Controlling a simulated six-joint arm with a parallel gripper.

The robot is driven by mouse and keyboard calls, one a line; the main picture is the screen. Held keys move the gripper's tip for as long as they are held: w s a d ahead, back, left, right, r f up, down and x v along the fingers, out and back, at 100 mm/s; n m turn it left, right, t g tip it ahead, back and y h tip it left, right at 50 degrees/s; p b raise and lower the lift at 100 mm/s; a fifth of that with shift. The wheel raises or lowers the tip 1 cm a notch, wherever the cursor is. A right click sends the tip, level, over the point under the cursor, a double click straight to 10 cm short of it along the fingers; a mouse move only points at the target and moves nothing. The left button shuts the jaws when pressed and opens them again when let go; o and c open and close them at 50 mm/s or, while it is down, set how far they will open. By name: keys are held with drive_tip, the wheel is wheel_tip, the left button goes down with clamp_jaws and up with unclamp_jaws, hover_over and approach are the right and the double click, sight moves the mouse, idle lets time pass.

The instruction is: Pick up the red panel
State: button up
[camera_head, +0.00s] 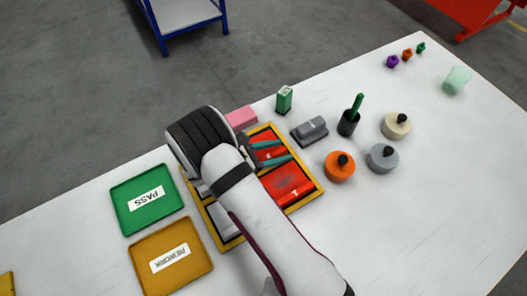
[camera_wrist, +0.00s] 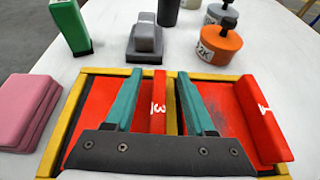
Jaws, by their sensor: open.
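Red panels lie in a yellow-edged frame (camera_head: 311,197). In the wrist view, one red panel (camera_wrist: 158,112) has a raised ridge marked with what looks like a 3. Another red panel (camera_wrist: 262,120), marked 1, lies to its right; it shows in the head view too (camera_head: 288,184). My gripper (camera_wrist: 160,75) is open, its two teal fingers on either side of the marked-3 ridge, with nothing clamped. In the head view my gripper (camera_head: 284,150) is over the frame's far part. Whether the fingers touch the ridge I cannot tell. My arm hides part of the frame.
A dark cup (camera_head: 348,124) and knobbed weights, one orange (camera_head: 339,168), stand right. Green PASS (camera_head: 148,222) and yellow REWORK (camera_head: 190,237) trays lie left.

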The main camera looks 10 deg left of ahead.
clamp_jaws()
idle(1.4)
